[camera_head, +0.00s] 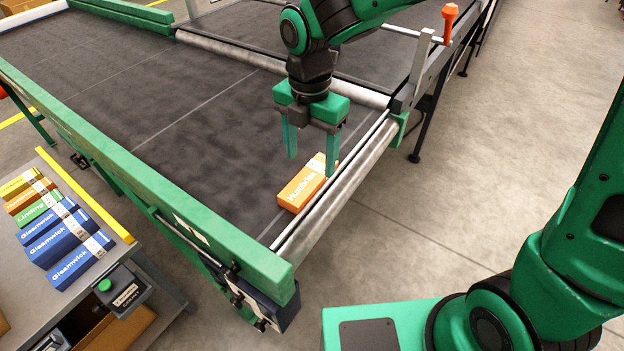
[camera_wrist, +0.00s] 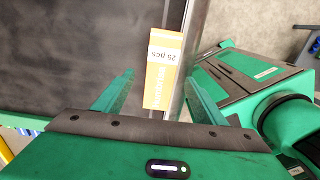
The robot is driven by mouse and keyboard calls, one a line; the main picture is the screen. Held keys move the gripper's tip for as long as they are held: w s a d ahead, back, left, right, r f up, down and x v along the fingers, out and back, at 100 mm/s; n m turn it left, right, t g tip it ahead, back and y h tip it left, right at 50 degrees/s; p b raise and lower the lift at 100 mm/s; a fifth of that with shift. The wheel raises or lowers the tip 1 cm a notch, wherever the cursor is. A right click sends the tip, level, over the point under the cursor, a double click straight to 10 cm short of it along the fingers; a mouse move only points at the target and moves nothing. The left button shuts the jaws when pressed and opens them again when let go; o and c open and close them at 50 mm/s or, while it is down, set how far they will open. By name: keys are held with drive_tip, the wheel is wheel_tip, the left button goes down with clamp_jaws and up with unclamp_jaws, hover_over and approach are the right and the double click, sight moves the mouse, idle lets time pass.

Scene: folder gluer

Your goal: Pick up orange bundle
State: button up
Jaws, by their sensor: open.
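The orange bundle (camera_head: 301,190) lies flat on the dark conveyor belt, close to the metal roller at the belt's end. It has a white band and white lettering. In the wrist view the orange bundle (camera_wrist: 163,75) shows between and beyond the two fingers, with "25 pcs" on its band. My gripper (camera_head: 311,155) is open and empty, with its green fingers pointing down above the belt near the bundle. In the wrist view my gripper (camera_wrist: 157,92) has a finger on each side of the bundle's near end. I cannot tell the exact height between fingertips and bundle.
A green side rail (camera_head: 160,175) edges the belt on the left. The metal end roller (camera_head: 335,190) runs beside the bundle. A grey table (camera_head: 110,215) at left holds several blue, green, orange and yellow bundles. The belt left of the bundle is clear.

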sight(311, 176)
drive_tip(key=shift+s+f, duration=0.1)
drive_tip(key=shift+f, duration=2.2)
drive_tip(key=c, duration=1.5)
drive_tip(key=shift+r, duration=0.1)
drive_tip(key=shift+c, duration=0.2)
